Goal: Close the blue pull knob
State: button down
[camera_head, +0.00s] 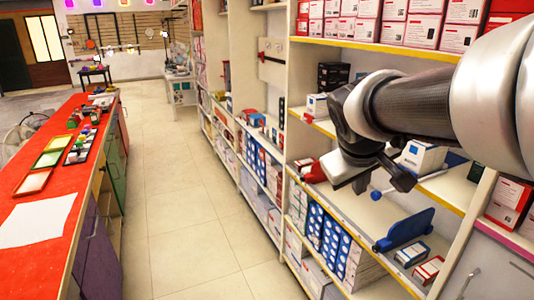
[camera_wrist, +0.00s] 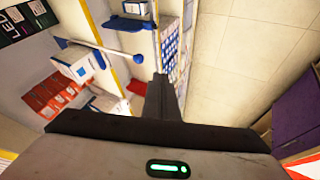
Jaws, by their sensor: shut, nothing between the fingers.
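The blue pull knob (camera_head: 376,195) is a small blue ball on the end of a thin pale rod. The rod sticks out from the shelving on the right. In the wrist view the blue knob (camera_wrist: 138,58) lies just left of and beyond my fingertips, and its rod runs left past a white box. My gripper (camera_head: 404,182) is shut and empty, above and right of the knob in the head view. The shut fingers also show in the wrist view (camera_wrist: 161,88). They look apart from the knob, though the gap in depth is hard to judge.
A blue panel (camera_head: 404,230) stands on the shelf below the knob. A white-and-blue box (camera_head: 423,156) sits behind the rod, and a red item (camera_head: 314,173) lies to the left. Boxes crowd the shelves. The tiled aisle (camera_head: 175,190) is clear, with a red-topped counter (camera_head: 60,190) at left.

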aim_at(371, 194)
jog(key=w+d+f, duration=0.6)
jog(key=f, duration=0.1)
jog(key=shift+d+f+p, duration=0.15)
jog(key=shift+p, duration=0.25)
jog(key=shift+d, duration=0.1)
